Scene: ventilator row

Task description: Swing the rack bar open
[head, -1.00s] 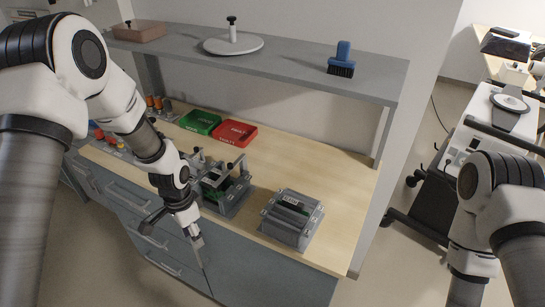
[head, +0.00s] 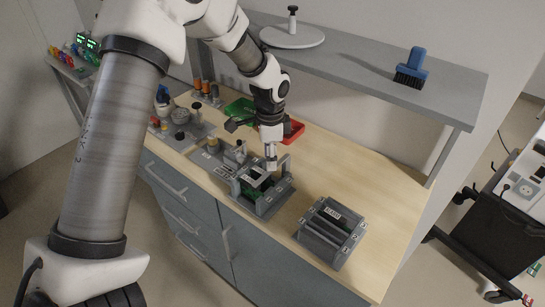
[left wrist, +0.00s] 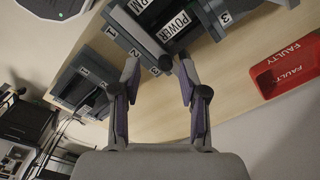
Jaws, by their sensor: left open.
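A grey rack (head: 262,193) with dark slots and upright grey posts stands on the wooden bench. A grey bar-like part (head: 284,164) rises at its back right, close to my left gripper; I cannot tell if it is the rack bar. My left gripper (head: 271,164) points down just above the rack's back edge. A grey unit with ALARM and POWER labels (left wrist: 165,20) lies beyond the fingertips. Contact cannot be made out. My right gripper is not in view.
A second grey slotted unit (head: 331,232) stands to the right on the bench. A red FAULTY bin (left wrist: 287,68) and a green bin (head: 238,110) lie behind. A shelf (head: 370,65) with a blue brush (head: 411,68) overhangs the back. Bench wood at the right is clear.

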